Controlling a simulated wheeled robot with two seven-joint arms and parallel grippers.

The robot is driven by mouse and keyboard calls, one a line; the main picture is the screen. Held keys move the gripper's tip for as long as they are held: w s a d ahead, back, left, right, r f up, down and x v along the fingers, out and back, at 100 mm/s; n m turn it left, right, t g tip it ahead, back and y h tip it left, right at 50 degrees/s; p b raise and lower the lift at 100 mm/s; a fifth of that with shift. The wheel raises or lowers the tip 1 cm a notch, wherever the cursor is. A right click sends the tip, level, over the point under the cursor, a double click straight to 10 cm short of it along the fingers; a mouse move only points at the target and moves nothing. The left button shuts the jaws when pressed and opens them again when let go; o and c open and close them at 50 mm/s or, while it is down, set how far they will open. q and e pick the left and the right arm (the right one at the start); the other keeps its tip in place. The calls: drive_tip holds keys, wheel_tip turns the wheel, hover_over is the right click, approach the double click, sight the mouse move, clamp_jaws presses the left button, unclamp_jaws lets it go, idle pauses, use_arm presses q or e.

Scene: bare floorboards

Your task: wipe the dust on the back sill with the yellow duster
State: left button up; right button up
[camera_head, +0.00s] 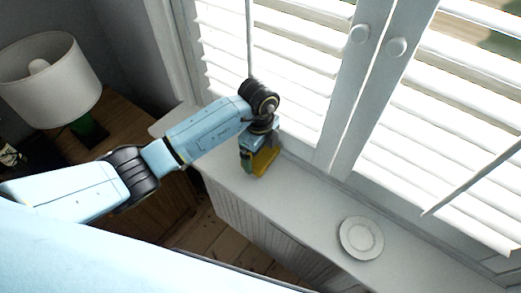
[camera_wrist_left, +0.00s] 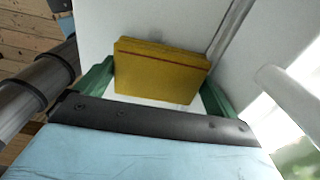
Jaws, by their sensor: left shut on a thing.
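The yellow duster (camera_head: 265,160) is a block held in my left gripper (camera_head: 258,150), over the white back sill (camera_head: 310,194) near its left end. In the left wrist view the duster (camera_wrist_left: 160,72) sits between the two green fingers of the left gripper (camera_wrist_left: 157,85), which is shut on it. I cannot tell for sure whether the duster's underside touches the sill. I cannot make out dust on the sill. My right gripper is not in view.
A white plate (camera_head: 361,238) lies on the sill to the right. White shuttered windows (camera_head: 440,120) rise behind the sill. A lamp (camera_head: 52,82) with a green base stands on a wooden cabinet (camera_head: 130,130) at left. The sill between duster and plate is clear.

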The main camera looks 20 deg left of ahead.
sight(261, 153)
use_arm(q)
drive_tip(key=shift+f+b, duration=0.6)
drive_tip(key=shift+f, duration=0.4)
drive_tip(key=shift+a, duration=0.1)
drive_tip(key=shift+w+a+r, duration=0.1)
drive_tip(key=shift+w+a, duration=0.2)
drive_tip(key=shift+a, duration=0.5)
drive_tip(key=shift+w+a+r, duration=0.1)
drive_tip(key=shift+w+a, duration=0.2)
drive_tip(key=shift+a, duration=0.45)
drive_tip(key=shift+w+a+r+p, duration=0.1)
drive_tip(key=shift+a+r+p, duration=0.05)
drive_tip(key=shift+a+p, duration=0.15)
drive_tip(key=shift+s+d+f+p, duration=0.1)
drive_tip(key=shift+s+d+p, duration=0.15)
drive_tip(key=shift+d, duration=0.3)
drive_tip(key=shift+s+d+f+p, duration=0.15)
drive_tip(key=shift+d+p, duration=0.1)
drive_tip(key=shift+d, duration=0.25)
drive_tip(key=shift+s+d, duration=0.3)
drive_tip(key=shift+d, duration=0.6)
drive_tip(key=shift+a, duration=0.1)
wheel_tip(261, 153, up, 6)
drive_tip(key=p, duration=0.6)
